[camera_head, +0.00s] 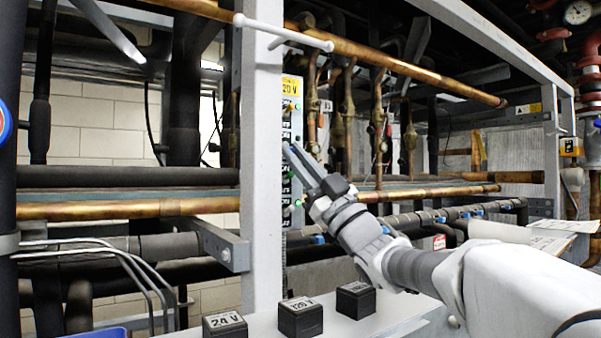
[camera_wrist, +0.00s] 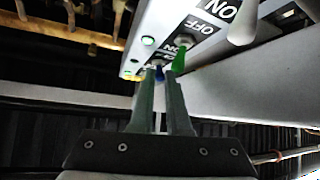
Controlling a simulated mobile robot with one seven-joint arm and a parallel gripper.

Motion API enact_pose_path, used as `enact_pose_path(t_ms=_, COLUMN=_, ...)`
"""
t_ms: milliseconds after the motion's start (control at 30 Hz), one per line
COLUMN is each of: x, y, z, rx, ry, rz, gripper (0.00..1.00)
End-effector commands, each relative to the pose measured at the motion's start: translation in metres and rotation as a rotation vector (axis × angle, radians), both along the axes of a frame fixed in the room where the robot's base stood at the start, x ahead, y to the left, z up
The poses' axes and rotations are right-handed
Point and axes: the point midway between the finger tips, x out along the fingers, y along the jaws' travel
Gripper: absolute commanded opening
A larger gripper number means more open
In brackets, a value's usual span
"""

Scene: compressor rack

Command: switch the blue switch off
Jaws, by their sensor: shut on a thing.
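The blue switch (camera_wrist: 159,73) shows as a small blue piece between my fingertips in the wrist view; its lever position cannot be told. My gripper (camera_wrist: 161,78) is shut on it, with one finger on each side. The switch is on a pale panel with ON and OFF labels (camera_wrist: 187,36). In the head view my gripper (camera_head: 288,148) reaches the narrow switch panel (camera_head: 291,115) behind the grey post, and the blue switch is hidden there.
The grey upright post (camera_head: 262,170) is just left of my gripper. Copper pipes (camera_head: 430,192) run behind my arm. Black labelled boxes (camera_head: 300,317) stand below.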

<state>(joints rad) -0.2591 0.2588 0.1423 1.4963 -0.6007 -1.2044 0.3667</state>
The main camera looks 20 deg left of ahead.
Motion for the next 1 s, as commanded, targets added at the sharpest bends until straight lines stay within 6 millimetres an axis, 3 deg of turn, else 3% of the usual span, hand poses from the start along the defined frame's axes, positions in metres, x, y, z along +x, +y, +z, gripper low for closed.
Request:
enact_pose_path(t_ms=633, x=0.0012, y=0.0001, z=-0.0009, rx=0.027, ry=-0.021, rz=-0.002, gripper=0.0)
enact_pose_path(t_ms=667, x=0.0012, y=0.0001, z=-0.0008, rx=0.027, ry=-0.021, rz=-0.002, gripper=0.16)
enact_pose_path(t_ms=800, x=0.001, y=0.0002, z=-0.0009, rx=0.026, ry=-0.022, rz=-0.001, gripper=0.41)
enact_pose_path(t_ms=1000, x=0.0008, y=0.0004, z=-0.001, rx=0.026, ry=-0.022, rz=-0.001, gripper=0.43)
